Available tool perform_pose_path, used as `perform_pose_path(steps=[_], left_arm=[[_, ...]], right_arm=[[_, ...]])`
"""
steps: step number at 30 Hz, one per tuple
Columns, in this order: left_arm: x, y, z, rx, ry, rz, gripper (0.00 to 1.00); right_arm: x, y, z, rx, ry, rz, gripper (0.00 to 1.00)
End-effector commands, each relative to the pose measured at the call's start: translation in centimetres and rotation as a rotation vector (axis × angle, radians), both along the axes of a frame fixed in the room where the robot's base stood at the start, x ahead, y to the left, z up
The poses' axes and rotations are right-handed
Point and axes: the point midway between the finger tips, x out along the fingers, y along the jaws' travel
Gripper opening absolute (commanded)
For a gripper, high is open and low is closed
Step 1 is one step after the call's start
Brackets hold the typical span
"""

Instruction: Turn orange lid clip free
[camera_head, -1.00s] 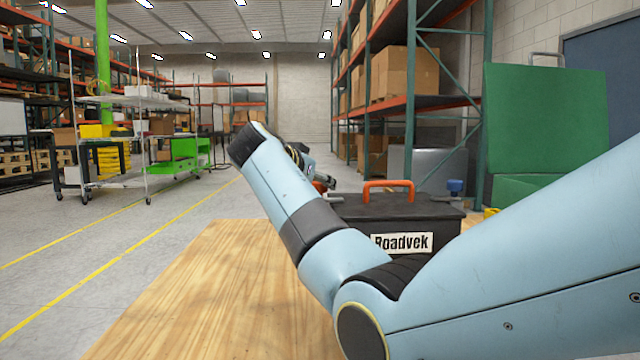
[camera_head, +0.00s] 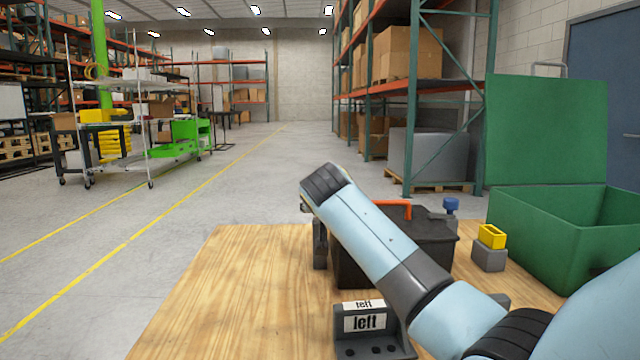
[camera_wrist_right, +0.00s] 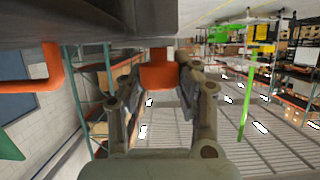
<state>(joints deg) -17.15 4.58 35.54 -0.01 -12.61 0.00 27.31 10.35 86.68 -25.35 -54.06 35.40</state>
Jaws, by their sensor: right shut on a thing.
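A dark chassis box (camera_head: 433,251) with an orange handle (camera_head: 398,204) on its lid stands on the wooden table, partly covered by my right arm. My right gripper (camera_wrist_right: 157,77) is shut on an orange piece, the lid clip (camera_wrist_right: 157,76), close to the dark underside or wall of the box (camera_wrist_right: 110,18) in the right wrist view. The orange handle also shows there (camera_wrist_right: 40,76), to the left of and apart from the gripper. My left gripper is not in view.
A grey bracket labelled "left" (camera_head: 372,346) stands in front of the box. A blue-topped grey post (camera_head: 450,206) is at its right. A yellow piece (camera_head: 491,236) sits on a grey block (camera_head: 489,258). An open green bin (camera_head: 550,225) stands at right. The table's left part (camera_head: 235,290) is bare.

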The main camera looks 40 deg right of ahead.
Motion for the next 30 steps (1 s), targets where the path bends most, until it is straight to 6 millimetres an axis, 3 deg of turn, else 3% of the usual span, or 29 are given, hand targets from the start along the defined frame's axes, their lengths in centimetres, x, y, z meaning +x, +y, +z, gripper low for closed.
perform_pose_path(steps=[1,3,12,30], left_arm=[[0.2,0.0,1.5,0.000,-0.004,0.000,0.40],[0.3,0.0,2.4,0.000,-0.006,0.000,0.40],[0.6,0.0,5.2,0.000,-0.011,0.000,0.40],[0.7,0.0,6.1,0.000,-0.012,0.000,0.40]], right_arm=[[-0.2,-0.2,0.6,-0.004,0.004,0.037,0.00],[-0.1,-0.2,0.6,-0.004,0.002,0.091,0.00],[0.0,-0.1,0.3,-0.003,0.003,0.259,0.00],[0.0,0.0,-0.1,-0.002,0.002,0.332,0.00]])
